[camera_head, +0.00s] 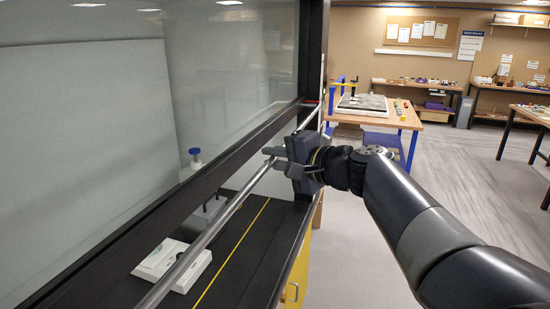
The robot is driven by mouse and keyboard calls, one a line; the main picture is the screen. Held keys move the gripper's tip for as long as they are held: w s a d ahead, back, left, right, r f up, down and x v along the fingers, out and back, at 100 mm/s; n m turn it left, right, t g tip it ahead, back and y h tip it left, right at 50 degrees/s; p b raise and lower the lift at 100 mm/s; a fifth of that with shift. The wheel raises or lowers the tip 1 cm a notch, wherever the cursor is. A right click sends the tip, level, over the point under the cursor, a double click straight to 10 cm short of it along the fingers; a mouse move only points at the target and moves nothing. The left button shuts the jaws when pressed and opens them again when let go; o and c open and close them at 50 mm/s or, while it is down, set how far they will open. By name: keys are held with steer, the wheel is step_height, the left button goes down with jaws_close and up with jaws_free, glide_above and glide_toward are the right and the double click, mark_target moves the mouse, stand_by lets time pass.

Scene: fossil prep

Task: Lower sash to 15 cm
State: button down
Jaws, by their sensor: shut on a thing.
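The fume hood sash is a large glass pane (235,65) in a dark frame, filling the left of the view. A long grey bar handle (215,228) runs along its lower edge, from the bottom of the view up toward the right post. My gripper (275,157) is shut on the bar handle near its far end. The fingers wrap the bar, and their exact contact is partly hidden. There is an open gap between the sash's bottom rail (160,222) and the dark work surface (262,252).
Inside the hood, a white block (160,262) and a blue-capped bottle (195,156) stand on the work surface, which bears a yellow line (232,252). A wooden table (410,122) with a tray (362,104) stands beyond. The floor (470,175) at right is open.

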step_height(320, 180, down, 30)
steer(key=b, duration=3.1)
steer(key=shift+f, duration=0.15)
steer(key=c, duration=1.4)
jaws_free()
steer(key=v, duration=1.1)
steer(key=shift+r, duration=0.2)
steer(key=shift+w, duration=0.1)
